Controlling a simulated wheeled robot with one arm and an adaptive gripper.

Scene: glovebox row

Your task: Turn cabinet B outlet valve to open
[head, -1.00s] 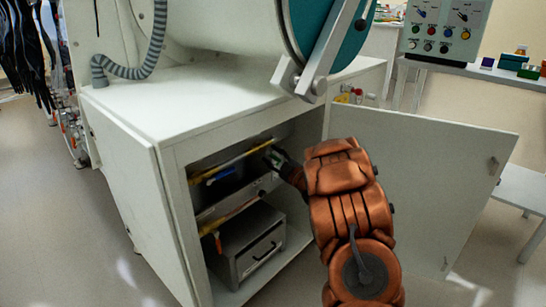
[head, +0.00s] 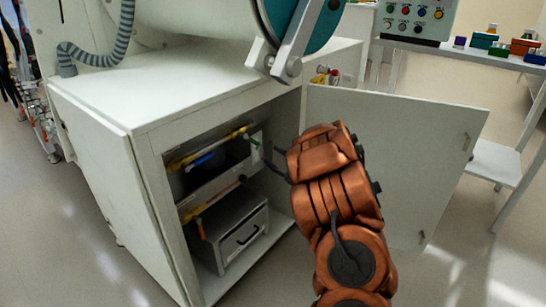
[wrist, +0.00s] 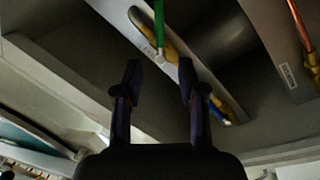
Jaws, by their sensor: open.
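A yellow pipe (head: 235,134) runs along the upper part of the open cabinet, with a blue handle (head: 203,159) on it. A green handle (head: 257,144) sits at the pipe's right end, by a pale plate. In the wrist view the green handle (wrist: 159,25) lies beyond my fingertips, roughly in line with the gap between them, and crosses the yellow pipe (wrist: 178,48). My gripper (wrist: 158,72) is open and empty, apart from the handle. In the head view it is partly hidden by my orange arm. I cannot read which cabinet or valve this is.
The right door (head: 390,160) stands open beside my arm, and the left door (head: 112,190) is open too. A lower yellow pipe (head: 215,198) runs above a grey drawer box (head: 238,232). A copper pipe (wrist: 298,25) shows at the right of the wrist view.

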